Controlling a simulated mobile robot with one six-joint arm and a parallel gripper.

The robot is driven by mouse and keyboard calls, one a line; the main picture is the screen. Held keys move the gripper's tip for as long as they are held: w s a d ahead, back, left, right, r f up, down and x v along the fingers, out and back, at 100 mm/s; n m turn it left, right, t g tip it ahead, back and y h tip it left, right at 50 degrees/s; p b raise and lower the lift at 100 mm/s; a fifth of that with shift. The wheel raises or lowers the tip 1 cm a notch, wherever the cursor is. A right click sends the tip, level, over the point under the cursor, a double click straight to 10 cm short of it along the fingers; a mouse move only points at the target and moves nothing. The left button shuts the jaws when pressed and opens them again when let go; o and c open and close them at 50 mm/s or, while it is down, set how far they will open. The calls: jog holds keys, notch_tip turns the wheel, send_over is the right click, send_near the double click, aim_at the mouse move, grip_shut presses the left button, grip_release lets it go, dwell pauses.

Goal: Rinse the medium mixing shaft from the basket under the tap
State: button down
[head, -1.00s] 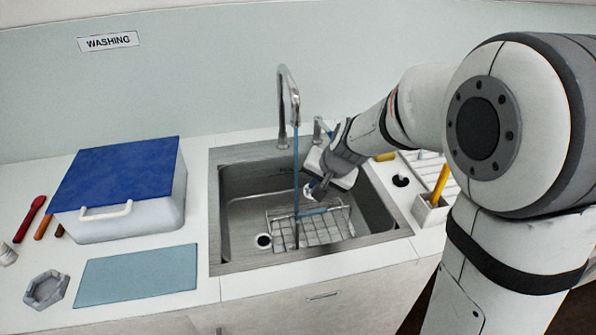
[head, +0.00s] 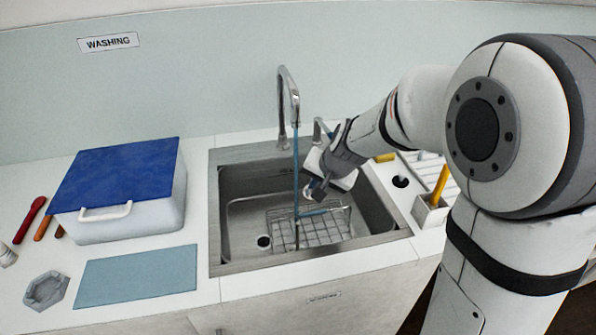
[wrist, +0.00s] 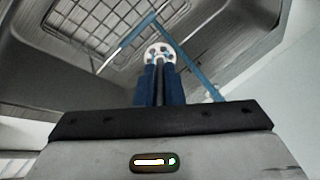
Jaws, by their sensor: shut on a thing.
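My gripper (wrist: 158,62) has blue fingers and is shut on the mixing shaft, whose white round end with holes (wrist: 158,50) shows at the fingertips. In the head view my gripper (head: 318,190) is over the right part of the sink (head: 235,215), to the right of the water stream. The tap (head: 285,95) runs; its blue stream (head: 296,165) falls into the basin. The stream also shows in the wrist view (wrist: 190,65). The wire basket (head: 325,232) lies in the sink below.
A white bin with a blue lid (head: 120,168) and a pale blue mat (head: 138,275) are left of the sink. A grey hexagonal dish (head: 46,290) lies front left. Right of the sink are a white holder with a yellow tool (head: 438,188) and a rack.

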jog(key=shift+r, duration=0.1)
jog(key=s+d+r+p, duration=0.1)
jog(key=s+d+r, duration=0.2)
jog(key=s, duration=0.1)
jog(key=shift+r, duration=0.4)
dwell(0.7)
